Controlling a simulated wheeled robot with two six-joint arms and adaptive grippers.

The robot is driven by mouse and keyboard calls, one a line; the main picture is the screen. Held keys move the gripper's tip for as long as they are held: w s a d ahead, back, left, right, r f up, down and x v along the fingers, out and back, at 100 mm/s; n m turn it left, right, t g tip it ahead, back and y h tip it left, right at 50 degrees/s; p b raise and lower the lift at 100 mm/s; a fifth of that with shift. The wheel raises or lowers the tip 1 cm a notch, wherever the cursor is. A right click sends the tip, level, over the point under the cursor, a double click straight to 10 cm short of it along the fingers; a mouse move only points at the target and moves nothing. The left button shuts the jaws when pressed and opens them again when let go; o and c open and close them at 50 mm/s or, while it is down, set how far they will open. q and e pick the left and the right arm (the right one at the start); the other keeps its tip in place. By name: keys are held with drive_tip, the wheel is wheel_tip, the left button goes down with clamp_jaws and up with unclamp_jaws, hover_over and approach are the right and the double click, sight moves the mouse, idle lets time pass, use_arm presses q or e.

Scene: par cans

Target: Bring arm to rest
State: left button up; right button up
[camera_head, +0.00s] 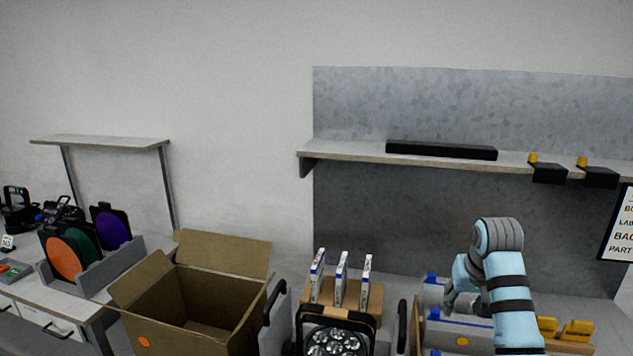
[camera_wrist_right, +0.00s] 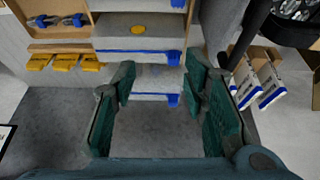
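My right arm comes in at the lower right of the head view, light blue with dark bands and a grey joint on top. My right gripper (camera_head: 452,298) points down beside the grey boxes, partly hidden by my arm. In the right wrist view, the right gripper (camera_wrist_right: 158,86) has its green-padded fingers spread wide, with nothing held between them. Grey boxes with blue edges (camera_wrist_right: 138,48) lie beyond the fingertips. My left arm and left gripper do not show.
An open cardboard box (camera_head: 190,305) stands left of a par can (camera_head: 337,338). White-and-blue cartons (camera_head: 341,278) stand behind the par can. Yellow parts (camera_head: 577,329) lie at the right. A shelf (camera_head: 350,157) runs above. Coloured filter discs (camera_head: 62,257) sit at the left.

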drive_tip(key=s+a+f+n, duration=0.1)
drive_tip(key=s+f, duration=0.6)
drive_tip(key=f, duration=0.3)
drive_tip(key=s+a+f+n, duration=0.1)
drive_tip(key=s+a+f, duration=0.1)
drive_tip(key=s+f, duration=0.65)
drive_tip(key=s+a+f+n, duration=0.1)
drive_tip(key=s+a+f, duration=0.1)
drive_tip(key=s, duration=0.9)
drive_tip(key=s+a+f+n, duration=0.1)
drive_tip(key=s+f, duration=0.1)
drive_tip(key=s, duration=0.9)
wheel_tip(320, 180, down, 22)
drive_tip(key=d+g+b, duration=0.2)
drive_tip(key=s+f+g+b, duration=0.1)
drive_tip(key=s+f, duration=1.3)
drive_tip(key=s, duration=0.1)
drive_tip(key=shift+m, duration=0.4)
